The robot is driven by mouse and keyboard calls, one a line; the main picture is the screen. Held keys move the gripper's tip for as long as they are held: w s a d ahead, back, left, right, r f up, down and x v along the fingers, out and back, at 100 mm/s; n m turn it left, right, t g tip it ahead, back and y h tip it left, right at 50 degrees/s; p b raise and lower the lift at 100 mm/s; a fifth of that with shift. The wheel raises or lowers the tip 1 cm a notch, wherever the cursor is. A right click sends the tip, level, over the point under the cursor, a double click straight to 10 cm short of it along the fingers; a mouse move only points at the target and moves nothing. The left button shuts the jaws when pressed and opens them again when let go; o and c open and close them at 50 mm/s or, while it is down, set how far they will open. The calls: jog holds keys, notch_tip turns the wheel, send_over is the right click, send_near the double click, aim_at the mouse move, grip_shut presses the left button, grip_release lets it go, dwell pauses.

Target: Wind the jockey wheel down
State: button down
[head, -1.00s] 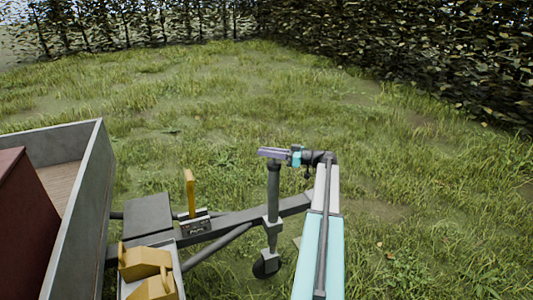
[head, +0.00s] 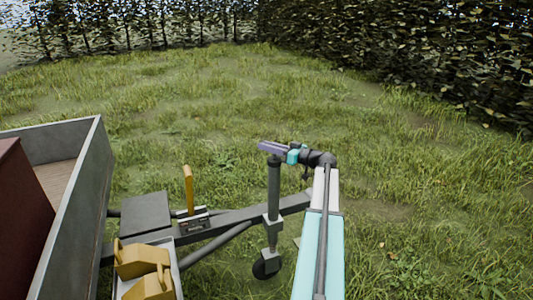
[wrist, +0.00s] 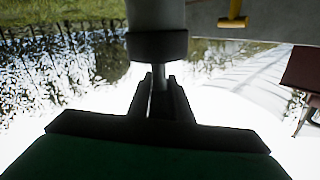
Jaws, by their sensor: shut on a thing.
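The jockey wheel's grey post (head: 273,190) stands upright at the front of the trailer drawbar, with its small dark wheel (head: 266,269) low in the grass. My gripper (head: 270,147) is at the top of the post, reaching in from the right. In the wrist view, the dark jaws (wrist: 158,97) are closed around a thin metal crank handle (wrist: 158,77), just below a dark collar on a pale grey round part. The crank's full shape is hidden by the jaws. Whether the wheel touches the ground is hard to tell.
The drawbar (head: 245,215) runs left to the grey trailer (head: 80,215), which carries a dark red box (head: 20,205). A yellow lever (head: 188,188) stands on the drawbar. Yellow blocks (head: 142,259) sit in a tray nearby. Open grass lies beyond, with a hedge (head: 430,60) behind.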

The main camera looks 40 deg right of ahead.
jog(key=m+h+b, duration=0.1)
jog(key=h+b, duration=0.1)
jog(key=m+h+b, duration=0.2)
jog(key=h+b, duration=0.1)
jog(key=d+m+h+b, duration=0.1)
jog(key=m+h+b, duration=0.1)
jog(key=h+b, duration=0.1)
jog(key=shift+f, duration=0.25)
jog(key=shift+s+d+r+m+g+h, duration=0.1)
jog(key=shift+d+m+g+h, duration=0.15)
jog(key=shift+m+h, duration=0.55)
jog(key=shift+d+r+m+g+h, duration=0.1)
jog(key=shift+m+g+h, duration=0.35)
jog(key=shift+h, duration=0.6)
jog(key=shift+s+d+m+g+h, duration=0.1)
jog(key=shift+d+m+g+h, duration=0.1)
jog(key=shift+m+h, duration=0.65)
jog(key=shift+d+h, duration=0.1)
jog(key=shift+h, duration=0.3)
jog(key=m+g+h+p, duration=0.1)
jog(key=p, duration=0.2)
jog(key=m+g+h+p, duration=0.1)
jog(key=p, duration=0.2)
jog(key=shift+s+d+r+h, duration=0.15)
jog(key=shift+d+h, duration=0.15)
